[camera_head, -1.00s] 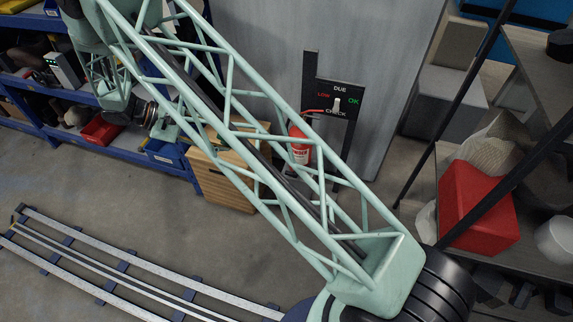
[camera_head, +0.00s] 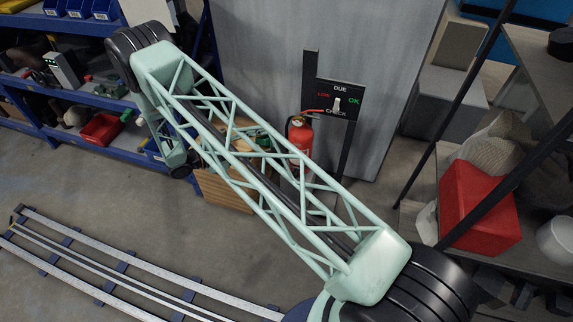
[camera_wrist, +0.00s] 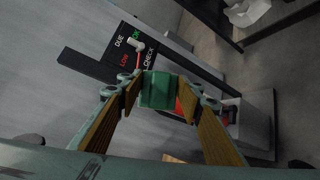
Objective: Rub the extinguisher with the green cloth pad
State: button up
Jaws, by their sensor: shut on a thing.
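The red extinguisher (camera_head: 300,134) stands upright in front of a grey panel, beside the sign post, partly hidden by my arm in the head view. In the wrist view my gripper (camera_wrist: 158,92) is shut on the green cloth pad (camera_wrist: 158,90), which sits between its two fingertips. A strip of the red extinguisher (camera_wrist: 180,108) shows just behind and to the right of the pad. Most of it is hidden by the pad and the right finger. I cannot tell whether pad and extinguisher touch.
A black sign (camera_head: 339,99) with DUE, LOW, OK and CHECK and a small lever is above right of the extinguisher. A wooden cabinet (camera_head: 222,190) stands left of it. Blue shelves are at left, a red box (camera_head: 480,208) at right. A rail crosses the floor.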

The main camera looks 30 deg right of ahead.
jog(key=s+d+f+n+t+h, duration=0.1)
jog(key=d+f+t, duration=0.2)
jog(key=f, duration=0.6)
jog(key=d+f+n+t+h, duration=0.1)
jog(key=d+f+t, duration=0.2)
jog(key=d+f, duration=0.4)
jog(key=shift+s+d+f+n+t+b, duration=0.15)
jog(key=shift+s+f+n+t+b, duration=0.2)
jog(key=shift+f, duration=0.55)
jog(key=shift+d, duration=0.15)
jog(key=shift+w+d+b, duration=0.55)
jog(key=shift+w+d, duration=1.45)
jog(key=shift+w+d+b, duration=0.5)
jog(key=shift+w+d, duration=0.25)
dwell(0.4)
jog(key=shift+s+d+p, duration=0.4)
jog(key=shift+s+d, duration=1)
jog(key=shift+w, duration=0.25)
